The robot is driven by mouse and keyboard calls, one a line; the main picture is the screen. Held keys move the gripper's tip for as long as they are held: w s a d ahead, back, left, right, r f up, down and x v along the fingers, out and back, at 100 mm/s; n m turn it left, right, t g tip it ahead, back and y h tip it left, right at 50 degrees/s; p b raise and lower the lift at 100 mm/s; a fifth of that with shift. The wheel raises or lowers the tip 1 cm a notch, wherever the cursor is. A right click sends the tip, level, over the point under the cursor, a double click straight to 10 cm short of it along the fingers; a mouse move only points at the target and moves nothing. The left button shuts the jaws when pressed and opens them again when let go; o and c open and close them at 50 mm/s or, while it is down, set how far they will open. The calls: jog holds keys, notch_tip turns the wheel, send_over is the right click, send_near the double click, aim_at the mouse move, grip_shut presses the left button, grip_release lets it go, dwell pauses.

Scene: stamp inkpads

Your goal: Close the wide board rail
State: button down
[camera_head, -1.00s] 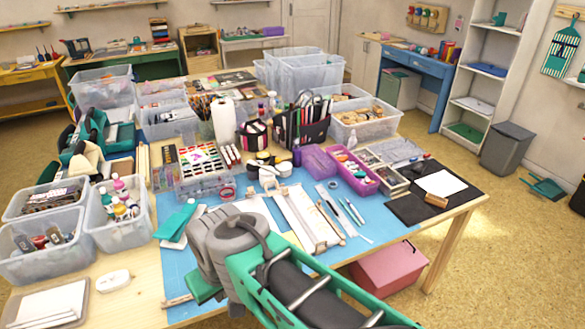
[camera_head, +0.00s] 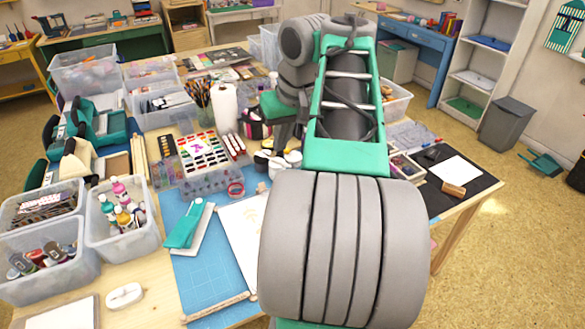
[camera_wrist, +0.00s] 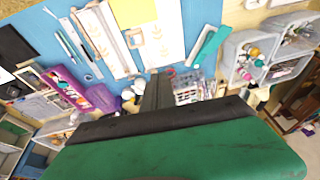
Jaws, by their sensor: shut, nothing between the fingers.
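My gripper shows in the wrist view (camera_wrist: 157,88) with its dark fingers together and nothing between them. In that view it points toward the blue mat's edge. A wide white board (camera_wrist: 168,40) lies on the mat beyond the fingertips, and a narrower white board (camera_wrist: 97,38) lies to its left. In the head view part of a white board (camera_head: 240,240) shows left of my arm, which hides the rest. A wooden strip (camera_head: 216,308) lies at the mat's front edge. I cannot tell how far the wide board's rail stands open.
A teal-and-white item (camera_head: 187,230) lies left of the boards. A paint palette box (camera_head: 205,165) and a white cylinder (camera_head: 224,107) stand behind. Clear bins with bottles (camera_head: 125,220) line the left. Blue mat (camera_head: 205,270) is bare at front left.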

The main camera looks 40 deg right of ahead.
jog(key=shift+h, duration=0.3)
jog(key=shift+s+d+f+b, duration=0.15)
jog(key=shift+d+f+b, duration=0.35)
jog(key=shift+f+b, duration=1.05)
jog(key=shift+s+d+f+b, duration=0.1)
jog(key=shift+d+f+b, duration=0.5)
jog(key=shift+f, duration=1.7)
jog(key=shift+s+d+f+b, duration=0.15)
jog(key=shift+d+f+b, duration=0.3)
jog(key=shift+f+b, duration=1.1)
jog(key=shift+f+p, duration=0.4)
jog(key=shift+p, duration=0.05)
